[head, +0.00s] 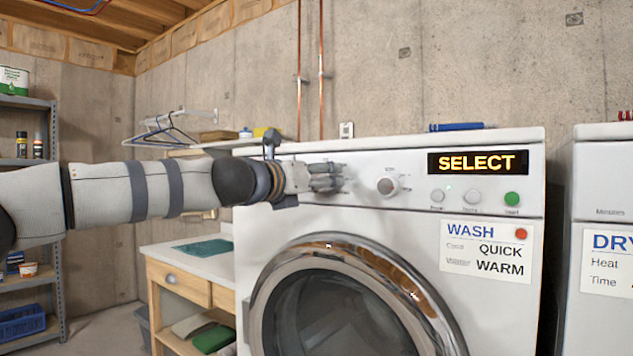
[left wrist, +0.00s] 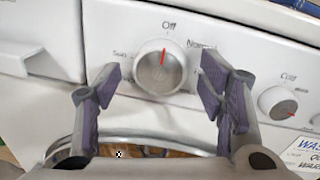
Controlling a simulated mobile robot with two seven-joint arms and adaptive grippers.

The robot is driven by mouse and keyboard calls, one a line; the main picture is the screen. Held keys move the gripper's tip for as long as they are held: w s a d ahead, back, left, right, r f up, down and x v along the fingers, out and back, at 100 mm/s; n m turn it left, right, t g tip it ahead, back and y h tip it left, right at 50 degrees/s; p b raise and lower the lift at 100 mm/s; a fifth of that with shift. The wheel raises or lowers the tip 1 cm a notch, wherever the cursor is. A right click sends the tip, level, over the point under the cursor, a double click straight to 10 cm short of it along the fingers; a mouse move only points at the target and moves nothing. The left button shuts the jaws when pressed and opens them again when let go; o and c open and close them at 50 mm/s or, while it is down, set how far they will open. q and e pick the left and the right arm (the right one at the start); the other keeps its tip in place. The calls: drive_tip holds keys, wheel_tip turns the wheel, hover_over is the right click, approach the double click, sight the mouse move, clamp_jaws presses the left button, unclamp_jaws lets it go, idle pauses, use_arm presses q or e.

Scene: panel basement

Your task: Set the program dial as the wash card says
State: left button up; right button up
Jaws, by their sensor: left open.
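The program dial (left wrist: 161,66) is a round white knob with a silver face. Its red pointer is up at "Off"; "Normal" is at its upper right, and other labels are partly hidden or too blurred to read. My left gripper (head: 333,177) is open in front of the washer (head: 275,240), its fingers either side of the dial in the left wrist view (left wrist: 160,90). I cannot tell whether they touch it. In the head view the gripper hides the dial. The wash card (head: 485,252) reads "WASH", "QUICK" and "WARM". My right gripper is out of view.
A second knob (head: 387,186) sits right of the program dial. The display (head: 478,162) reads "SELECT" above grey buttons and a green button (head: 512,198). A dryer (head: 605,170) stands at right. A wooden cabinet (head: 180,285) stands at left.

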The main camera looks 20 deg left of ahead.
use_arm(q)
drive_tip(key=c, duration=1.2)
drive_tip(key=shift+o, duration=0.2)
